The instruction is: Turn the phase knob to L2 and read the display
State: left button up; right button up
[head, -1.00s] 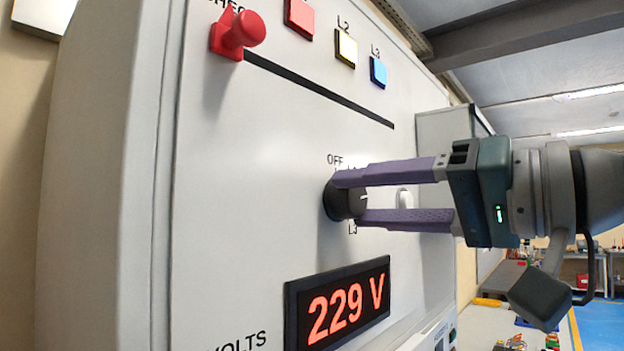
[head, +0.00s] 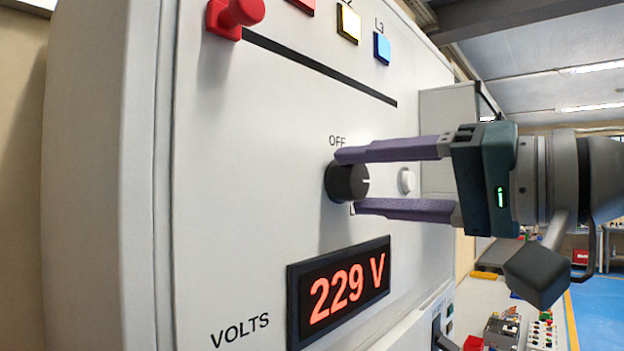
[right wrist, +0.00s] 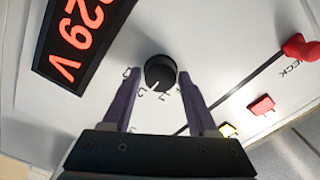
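The black phase knob (head: 346,182) sits on the light grey panel, below the OFF label, and its white mark points right in the head view. In the right wrist view the knob (right wrist: 160,72) has its mark pointing down and slightly left; the small labels there are hard to read. My right gripper (head: 348,182) is open, one purple finger above and one below the knob; the right wrist view shows gaps on both sides (right wrist: 158,80). The red-digit display (head: 340,288) reads 229 V. My left gripper is not in view.
A round white part (head: 406,181) is just right of the knob. A bench with small parts (head: 505,330) stands at lower right.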

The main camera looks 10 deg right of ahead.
jog(key=o, duration=0.3)
jog(key=shift+s+d+f+b, duration=0.1)
jog(key=shift+s+d+b, duration=0.15)
jog(key=shift+b, duration=0.1)
jog(key=b+v, duration=0.6)
jog(key=v, duration=0.3)
jog(key=shift+s, duration=0.15)
